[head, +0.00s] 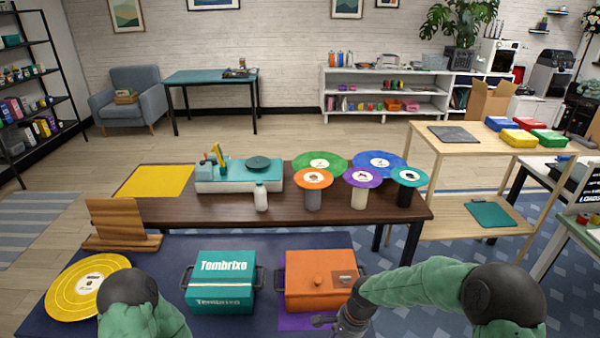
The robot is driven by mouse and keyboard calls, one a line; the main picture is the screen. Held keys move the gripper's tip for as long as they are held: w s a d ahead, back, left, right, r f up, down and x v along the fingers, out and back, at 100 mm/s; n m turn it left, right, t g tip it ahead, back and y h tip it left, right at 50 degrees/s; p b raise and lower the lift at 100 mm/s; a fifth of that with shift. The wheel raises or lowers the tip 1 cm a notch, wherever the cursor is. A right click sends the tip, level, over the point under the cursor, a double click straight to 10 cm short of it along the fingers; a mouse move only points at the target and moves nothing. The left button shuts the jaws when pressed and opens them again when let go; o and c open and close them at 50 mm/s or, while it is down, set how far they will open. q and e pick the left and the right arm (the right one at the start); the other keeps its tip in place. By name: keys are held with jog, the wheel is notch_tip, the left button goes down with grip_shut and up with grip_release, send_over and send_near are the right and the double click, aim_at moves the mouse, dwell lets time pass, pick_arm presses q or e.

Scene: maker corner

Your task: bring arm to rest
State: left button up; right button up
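My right arm (425,283) is green with a dark joint and comes in from the lower right. It reaches left to my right gripper (325,321), a dark shape at the lower edge, low in front of the orange box (310,272). The gripper is partly cut off and small, so I cannot tell whether it is open or shut or whether it touches the box. My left arm (150,312) shows only as a green link and dark joint at the bottom left. Its gripper is out of view.
A teal box (221,275) and a yellow disc (85,286) are on the near dark blue surface (180,258). Behind it, a brown table (300,213) holds a turntable (240,170) and several coloured discs on stands. A wooden stand (115,222) is at left.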

jog(key=s+a+f+n+y, duration=0.1)
jog(key=s+f+n, duration=0.7)
jog(key=s+f, duration=0.8)
jog(key=shift+s+a+n+t, duration=0.15)
jog(key=shift+s+n+t, duration=0.2)
jog(key=shift+s, duration=0.85)
